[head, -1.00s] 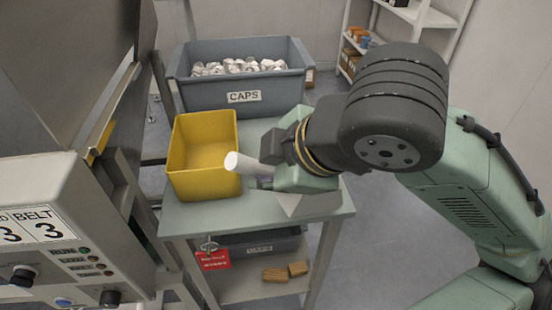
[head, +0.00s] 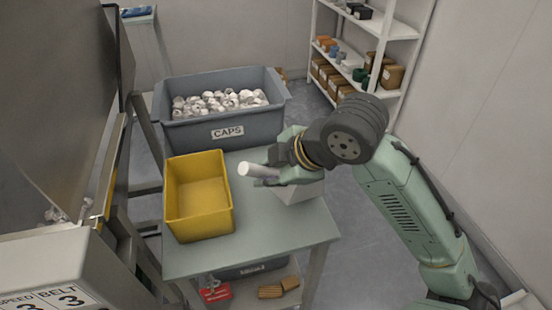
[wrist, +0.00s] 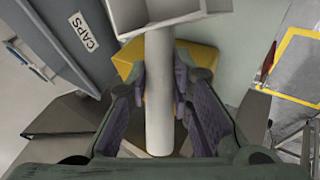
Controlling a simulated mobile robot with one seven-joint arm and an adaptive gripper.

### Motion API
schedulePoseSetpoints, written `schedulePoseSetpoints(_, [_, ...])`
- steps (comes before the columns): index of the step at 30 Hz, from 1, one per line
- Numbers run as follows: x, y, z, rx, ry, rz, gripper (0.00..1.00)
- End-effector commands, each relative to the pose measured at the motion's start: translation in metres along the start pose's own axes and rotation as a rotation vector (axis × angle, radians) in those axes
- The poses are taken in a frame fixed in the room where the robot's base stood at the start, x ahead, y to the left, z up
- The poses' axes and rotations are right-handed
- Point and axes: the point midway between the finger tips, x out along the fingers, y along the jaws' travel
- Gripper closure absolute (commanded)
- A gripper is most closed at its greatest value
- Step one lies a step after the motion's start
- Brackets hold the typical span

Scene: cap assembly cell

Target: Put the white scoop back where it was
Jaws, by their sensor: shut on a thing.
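The white scoop has a round white handle (head: 258,171) and a pale, boxy body (head: 300,191). My gripper (head: 272,172) is shut on the handle, with the handle's end sticking out to the left. In the wrist view the handle (wrist: 159,95) runs between the two fingers (wrist: 160,92), and the scoop body (wrist: 165,14) shows at the top edge. In the head view the scoop body lies below my gripper, over the right part of the table; I cannot tell whether it touches the top.
The grey CAPS bin (head: 226,134), full of white caps, stands behind. An empty yellow bin (head: 198,228) stands on the left of the table (head: 270,235). The table's front right is clear. A shelf (head: 392,30) stands at the back right.

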Motion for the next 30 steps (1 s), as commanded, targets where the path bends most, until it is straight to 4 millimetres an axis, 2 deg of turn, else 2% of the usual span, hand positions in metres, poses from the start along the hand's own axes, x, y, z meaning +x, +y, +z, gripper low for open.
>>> schedulePoseSetpoints(3, [0.006,0.019,0.015,0.003,0.0,-0.001,1.0])
schedulePoseSetpoints(8, [0.013,0.03,0.025,0.0,-0.001,0.0,1.0])
schedulePoseSetpoints(17, [0.038,0.014,0.038,0.003,0.001,-0.001,1.0])
schedulePoseSetpoints(28, [0.044,0.011,0.04,0.0,0.001,0.0,1.0])
schedulePoseSetpoints(29, [0.042,0.011,0.039,0.0,0.0,0.0,0.78])
schedulePoseSetpoints(30, [0.042,0.011,0.039,0.0,0.0,0.0,0.75])
